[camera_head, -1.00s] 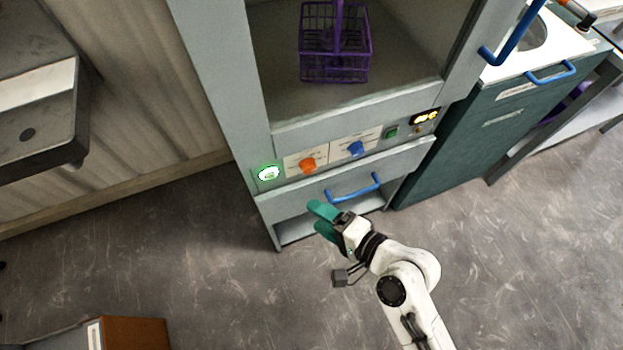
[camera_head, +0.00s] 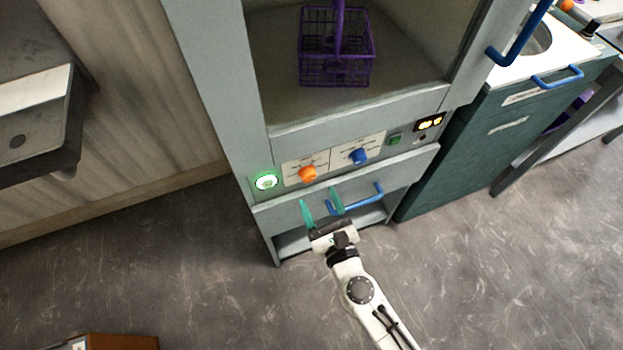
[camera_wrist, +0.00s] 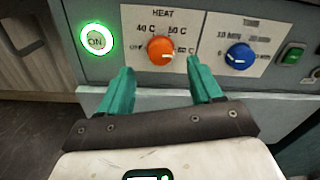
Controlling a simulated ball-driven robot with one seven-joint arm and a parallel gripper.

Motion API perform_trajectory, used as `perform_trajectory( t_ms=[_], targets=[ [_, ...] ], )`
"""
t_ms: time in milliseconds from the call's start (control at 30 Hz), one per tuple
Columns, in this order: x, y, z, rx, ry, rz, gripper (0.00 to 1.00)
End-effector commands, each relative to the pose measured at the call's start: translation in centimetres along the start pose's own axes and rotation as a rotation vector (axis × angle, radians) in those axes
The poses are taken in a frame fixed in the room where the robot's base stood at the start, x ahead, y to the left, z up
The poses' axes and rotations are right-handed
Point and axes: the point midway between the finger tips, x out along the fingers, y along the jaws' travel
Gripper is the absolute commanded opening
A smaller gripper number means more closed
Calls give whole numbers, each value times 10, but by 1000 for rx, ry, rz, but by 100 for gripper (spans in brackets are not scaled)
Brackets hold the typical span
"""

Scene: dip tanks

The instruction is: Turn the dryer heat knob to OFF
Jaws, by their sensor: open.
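The heat knob (camera_wrist: 161,50) is orange, on a white plate marked HEAT with temperature labels, on the dryer's front panel. In the wrist view its white pointer line runs toward the lower right side; I cannot tell the exact setting. The knob also shows in the head view (camera_head: 308,174). My gripper (camera_head: 321,202) has teal fingers spread apart and empty, below the knob in the head view. In the wrist view the fingers (camera_wrist: 160,80) stand to the left and right below the knob, not touching it.
A blue timer knob (camera_wrist: 239,55) sits right of the heat knob, with a green switch (camera_wrist: 292,54) beyond. A lit green ON button (camera_wrist: 96,40) is at left. A drawer with a blue handle (camera_head: 367,197) lies below. A purple basket (camera_head: 336,70) stands inside the dryer.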

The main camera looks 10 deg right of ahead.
Motion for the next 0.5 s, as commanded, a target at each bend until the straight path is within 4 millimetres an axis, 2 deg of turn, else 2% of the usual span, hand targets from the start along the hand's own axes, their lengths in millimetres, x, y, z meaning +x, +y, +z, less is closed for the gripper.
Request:
perform_trajectory(
  t_ms=[33,200,333,500],
  targets=[
    [11,0,3,0,-2,0,65],
    [38,0,2,-1,-2,0,65],
    [51,0,1,-2,-1,1,65],
    [59,0,0,-2,0,1,65]
  ],
)
